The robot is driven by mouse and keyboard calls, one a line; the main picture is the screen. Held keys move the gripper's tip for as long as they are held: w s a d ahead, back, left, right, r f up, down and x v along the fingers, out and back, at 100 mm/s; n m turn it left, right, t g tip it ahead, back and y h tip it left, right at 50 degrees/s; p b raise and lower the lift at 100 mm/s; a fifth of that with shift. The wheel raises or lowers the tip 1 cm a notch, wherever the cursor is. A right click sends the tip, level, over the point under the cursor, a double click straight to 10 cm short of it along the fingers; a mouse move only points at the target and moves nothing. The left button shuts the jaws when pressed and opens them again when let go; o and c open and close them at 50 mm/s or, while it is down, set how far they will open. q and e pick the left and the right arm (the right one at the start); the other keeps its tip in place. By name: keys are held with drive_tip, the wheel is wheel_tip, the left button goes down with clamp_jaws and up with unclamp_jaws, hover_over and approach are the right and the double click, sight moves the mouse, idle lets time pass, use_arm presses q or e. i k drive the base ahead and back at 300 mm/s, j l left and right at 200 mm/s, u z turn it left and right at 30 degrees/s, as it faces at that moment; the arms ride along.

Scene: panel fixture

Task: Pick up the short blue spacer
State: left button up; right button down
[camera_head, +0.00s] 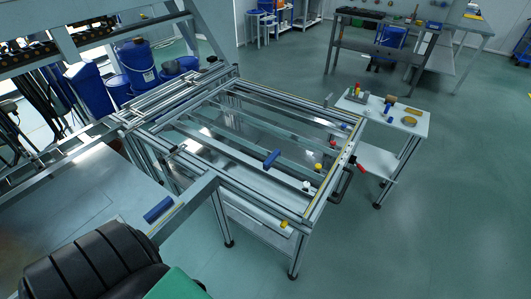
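Several blue pieces are in view, and I cannot tell for sure which is the short blue spacer. One blue block (271,159) lies across a rail in the middle of the panel fixture (205,192). A longer-looking blue block (159,209) lies on the metal table at the left. A small blue piece (388,108) is on the white side table, and another small blue piece (344,126) is at the fixture's right side. Neither of my grippers is in view.
The white side table (424,126) holds small yellow, red and brown items. White, red and yellow small parts sit along the fixture's right edge. Blue containers (138,68) stand behind the fixture at left. The floor at right is clear.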

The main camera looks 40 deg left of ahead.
sight(167, 201)
drive_tip(key=u, duration=2.3)
